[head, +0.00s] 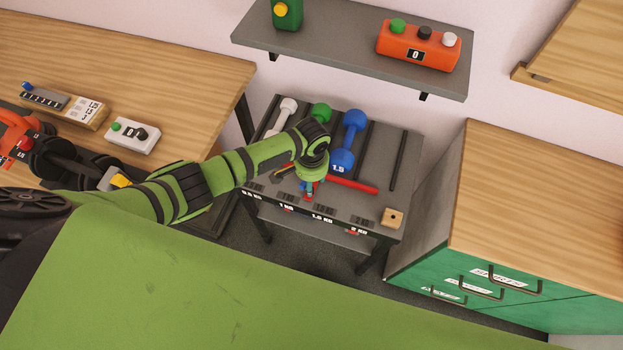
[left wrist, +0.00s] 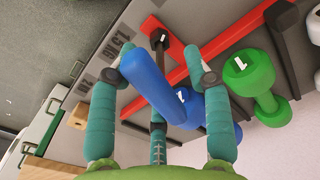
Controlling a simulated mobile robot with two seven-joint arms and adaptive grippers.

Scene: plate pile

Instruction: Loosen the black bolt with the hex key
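My left gripper (head: 309,189) is over the front of the dumbbell rack; in the left wrist view its teal fingers (left wrist: 158,75) are spread around a blue cylindrical handle (left wrist: 150,82) with a dark shaft (left wrist: 159,42). The fingertips look apart from the handle. This may be the hex key; I cannot confirm it. A red angled bar (head: 352,185) lies on the rack beneath, also in the left wrist view (left wrist: 238,37). A wooden block (head: 393,217) with a dark round spot, possibly the black bolt, sits at the rack's front right corner. My right gripper is out of view.
A blue dumbbell (head: 342,160), a green one (head: 321,112) and a white one (head: 287,106) lie on the rack. A shelf (head: 330,55) overhangs behind. A wooden bench (head: 190,75) stands left, a green drawer cabinet (head: 540,200) right.

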